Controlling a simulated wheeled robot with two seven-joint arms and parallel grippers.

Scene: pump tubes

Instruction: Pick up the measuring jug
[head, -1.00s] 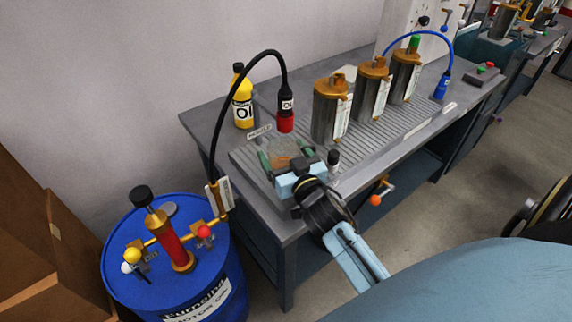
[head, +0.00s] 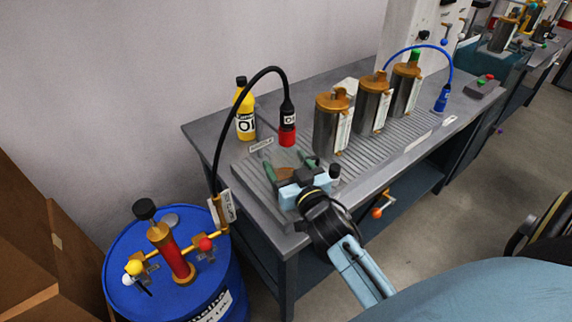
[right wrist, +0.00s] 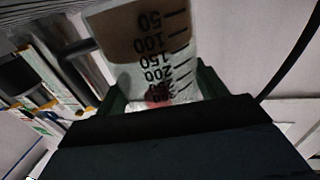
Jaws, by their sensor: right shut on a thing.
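The measuring jug (right wrist: 150,60) is a clear, pale vessel with black marks from 50 upward, seen upside down in the right wrist view, with brown showing at its low-number end. My right gripper (head: 287,165) is shut on it, with a green finger on each side. In the head view the jug (head: 285,174) is mostly hidden by the gripper, only a brownish part showing between the fingers, over the near left end of the bench. Whether it touches the bench is hidden. My left gripper is not in view.
The grey bench (head: 215,135) carries a yellow oil bottle (head: 245,115), a red-tipped black hose nozzle (head: 288,130), several metal canisters (head: 331,125) and a blue nozzle (head: 441,98). A blue drum (head: 130,250) with a pump stands left of the bench.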

